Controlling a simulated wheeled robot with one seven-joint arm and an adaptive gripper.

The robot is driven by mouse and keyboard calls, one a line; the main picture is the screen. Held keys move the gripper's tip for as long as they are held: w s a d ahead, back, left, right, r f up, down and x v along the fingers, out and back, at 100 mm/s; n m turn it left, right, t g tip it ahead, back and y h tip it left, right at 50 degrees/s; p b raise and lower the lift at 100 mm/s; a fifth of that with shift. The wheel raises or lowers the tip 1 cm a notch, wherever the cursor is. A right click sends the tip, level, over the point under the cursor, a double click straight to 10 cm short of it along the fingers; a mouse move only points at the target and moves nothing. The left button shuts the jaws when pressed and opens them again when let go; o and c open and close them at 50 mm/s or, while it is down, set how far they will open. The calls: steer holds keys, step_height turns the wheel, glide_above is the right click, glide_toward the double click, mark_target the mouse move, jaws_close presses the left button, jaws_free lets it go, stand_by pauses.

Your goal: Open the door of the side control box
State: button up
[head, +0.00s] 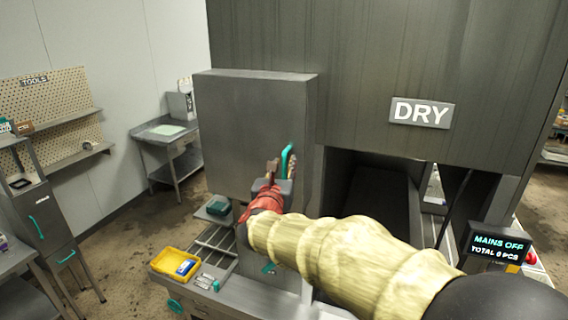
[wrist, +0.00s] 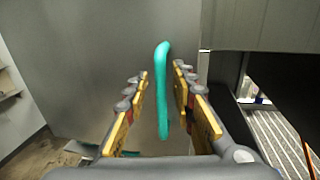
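The side control box (head: 250,125) is a grey metal box on the left side of the large machine. Its door face (wrist: 90,70) fills much of the wrist view and looks shut. A teal vertical handle (head: 288,160) is on the door near its right edge. In the wrist view the handle (wrist: 162,90) stands between the two fingers of my gripper (wrist: 162,88). The fingers are open, with a gap on both sides of the handle. In the head view my gripper (head: 280,172) is at the handle and partly covers its lower end.
A yellow tray (head: 160,262) with a blue item sits on the bench below the box. A dark opening lies right of the box, under the DRY sign (head: 421,113). A small display (head: 497,245) reads MAINS OFF.

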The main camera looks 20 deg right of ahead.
steer(key=shift+w+d, duration=0.1)
steer(key=shift+w, duration=0.05)
steer(key=shift+c, duration=0.9)
jaws_close()
